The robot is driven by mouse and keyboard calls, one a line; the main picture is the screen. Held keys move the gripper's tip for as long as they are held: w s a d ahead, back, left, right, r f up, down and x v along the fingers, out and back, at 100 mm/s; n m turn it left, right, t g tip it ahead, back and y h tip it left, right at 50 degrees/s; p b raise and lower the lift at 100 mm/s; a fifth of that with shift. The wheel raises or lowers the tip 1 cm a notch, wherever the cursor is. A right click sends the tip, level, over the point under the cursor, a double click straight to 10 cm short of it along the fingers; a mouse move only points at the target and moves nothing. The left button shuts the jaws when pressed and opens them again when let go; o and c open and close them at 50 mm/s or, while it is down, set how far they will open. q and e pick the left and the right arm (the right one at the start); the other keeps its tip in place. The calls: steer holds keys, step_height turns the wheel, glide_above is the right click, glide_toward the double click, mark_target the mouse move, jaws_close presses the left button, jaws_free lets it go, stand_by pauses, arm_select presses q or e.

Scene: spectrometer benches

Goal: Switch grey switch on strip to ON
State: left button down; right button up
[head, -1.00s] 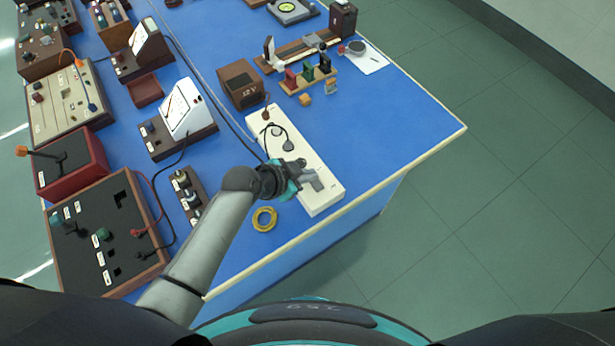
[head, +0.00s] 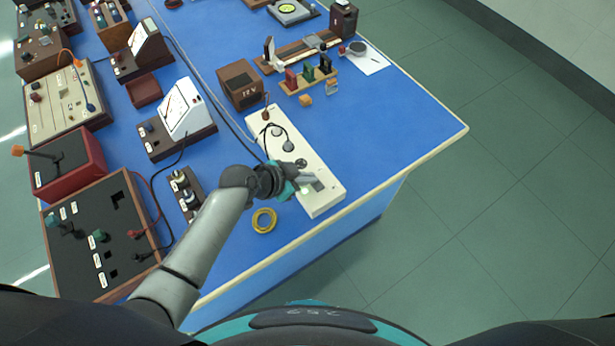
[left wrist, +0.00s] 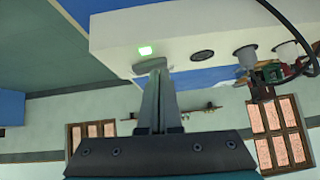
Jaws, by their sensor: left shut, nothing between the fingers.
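The cream power strip (head: 325,205) lies on the blue bench near its front right edge. My left gripper (head: 311,179) is over the strip's near end, its fingers shut and empty. The grey switch (head: 319,186) shows just past the fingertips. The right gripper is out of view.
A yellow ring (head: 264,220) lies left of the strip, close to the arm. A brown 12 V box (head: 239,85) stands behind. The bench right of the strip is clear.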

arm_select(q)
steer(key=shift+s+f, duration=0.15)
steer(key=shift+s, duration=0.05)
arm_select(e)
steer(key=shift+r, duration=0.1)
arm_select(q)
steer(key=shift+s+d+p, duration=0.5)
steer(key=shift+s, duration=0.1)
arm_select(e)
steer(key=shift+r, duration=0.4)
arm_select(q)
steer(key=shift+w+r, duration=0.1)
steer(key=shift+r, duration=0.1)
